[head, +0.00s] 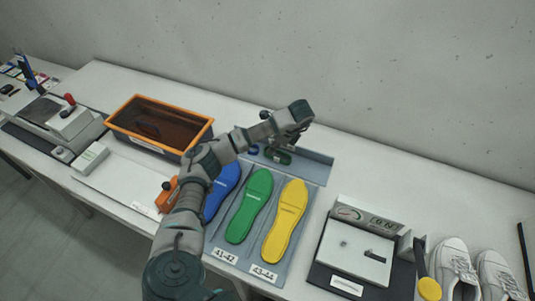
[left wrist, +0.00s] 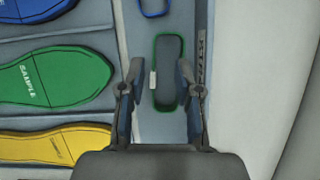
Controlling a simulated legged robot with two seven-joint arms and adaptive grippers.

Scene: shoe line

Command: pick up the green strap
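The green strap (left wrist: 168,68) lies flat in the grey tray's back channel, a long rounded shape with a green edge, a darker middle and a small white tag on its left side. In the head view the strap (head: 279,157) shows partly under my left gripper (head: 290,140). In the left wrist view my left gripper (left wrist: 160,76) is open, with one finger on each side of the strap's lower part. I cannot tell whether the fingers touch it. My right gripper is in neither view.
Blue (head: 222,190), green (head: 249,206) and yellow (head: 285,220) insoles lie in the tray in front. A blue strap (left wrist: 154,7) is beside the green one. An orange-rimmed bin (head: 206,133) stands left, a scale-like device (head: 355,252) and white shoes (head: 455,265) right.

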